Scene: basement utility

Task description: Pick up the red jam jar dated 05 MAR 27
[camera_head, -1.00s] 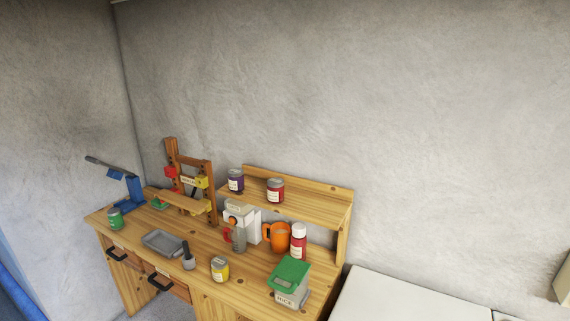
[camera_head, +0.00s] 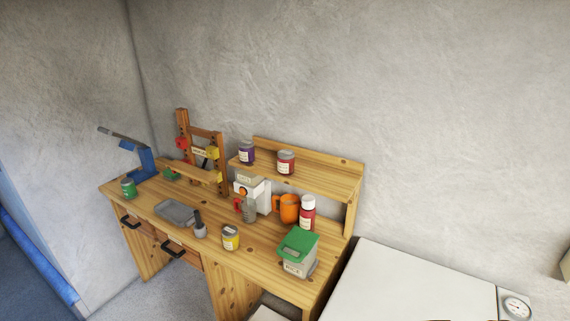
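A red jar (camera_head: 286,163) with a grey lid and a white label stands upright on the raised wooden shelf (camera_head: 330,179) at the back of the workbench. A purple jar (camera_head: 247,153) stands to its left on the same shelf. A red bottle-like container (camera_head: 307,212) with a white cap stands below on the bench top. A yellow jar (camera_head: 230,237) and a green jar (camera_head: 128,188) also stand on the bench. The label dates are too small to read. My gripper is not in view.
The wooden workbench (camera_head: 180,232) also holds an orange mug (camera_head: 287,208), a grey tray (camera_head: 174,211), a green-lidded box (camera_head: 298,252), a white machine (camera_head: 252,190) and a blue lever tool (camera_head: 140,160). A white appliance top (camera_head: 400,285) to the right is mostly clear.

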